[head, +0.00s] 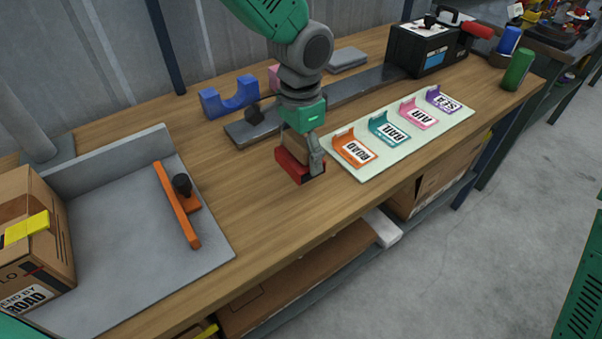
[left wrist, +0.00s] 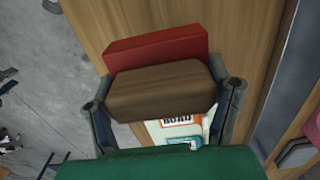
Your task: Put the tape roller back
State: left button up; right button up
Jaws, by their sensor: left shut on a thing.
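My left gripper (head: 302,160) points down over the middle of the wooden bench (head: 232,190). It is shut on a piece with a brown wooden block on top and a red base, which I take as the tape roller (head: 292,168). In the left wrist view the brown block (left wrist: 160,90) sits between the two fingers, with the red part (left wrist: 155,47) beyond it. The red base is at or just above the bench top; I cannot tell which. My right gripper is not in view.
A pale board with several coloured label holders (head: 375,152) lies just right of the gripper. A blue cradle (head: 229,96) and a dark rail (head: 250,128) are behind. At left, a grey tray (head: 120,240) holds an orange bar (head: 176,205) and a taped carton (head: 32,235). A black machine (head: 425,48) stands at the back.

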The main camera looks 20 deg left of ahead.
aim_at(295, 135)
pick_arm(q)
jog(key=f, duration=0.1)
jog(key=a+f, duration=0.1)
jog(key=f, duration=0.1)
jog(key=a+f, duration=0.1)
jog(key=f, duration=0.1)
jog(key=shift+b, duration=0.3)
jog(key=shift+f, duration=0.15)
jog(key=shift+d, duration=0.7)
jog(key=o, duration=1.6)
jog(key=shift+o, duration=0.2)
jog(key=shift+a, duration=0.55)
jog(key=r, duration=0.3)
jog(key=r+p, duration=0.1)
jog(key=r, duration=0.7)
jog(key=shift+d+p, duration=0.3)
jog(key=shift+d, duration=0.1)
jog(key=shift+a+r, duration=0.1)
jog(key=shift+r, duration=0.25)
jog(key=shift+a+r, duration=0.25)
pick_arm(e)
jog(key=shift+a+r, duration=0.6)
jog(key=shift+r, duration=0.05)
